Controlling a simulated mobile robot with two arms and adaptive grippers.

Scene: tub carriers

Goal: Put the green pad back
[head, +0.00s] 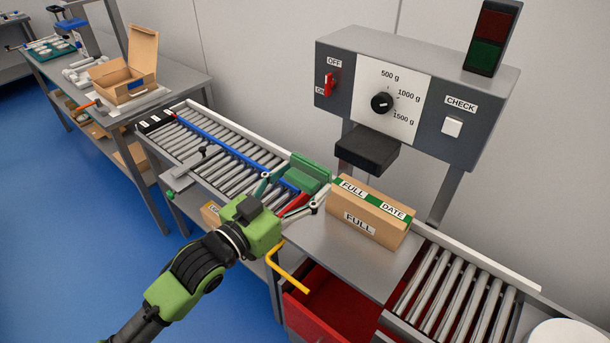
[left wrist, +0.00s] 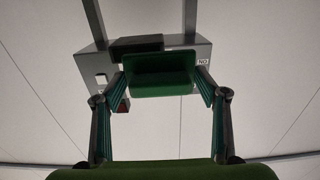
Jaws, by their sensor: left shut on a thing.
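The green pad (head: 303,172) is a small green block held between the fingertips of my left gripper (head: 297,183), over the near end of the left roller conveyor. In the left wrist view the green pad (left wrist: 160,76) spans between the two fingers of my left gripper (left wrist: 161,84), with the grey control box behind it. My left gripper is shut on the pad. Whether the pad touches the rollers or the rail below is hidden. My right gripper is not in view.
A cardboard box (head: 365,218) marked FULL and DATE stands on the metal table right of my gripper. A black block (head: 367,149) juts from under the control panel (head: 416,101). A red drawer (head: 335,307) hangs open below. More rollers (head: 455,293) lie at right.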

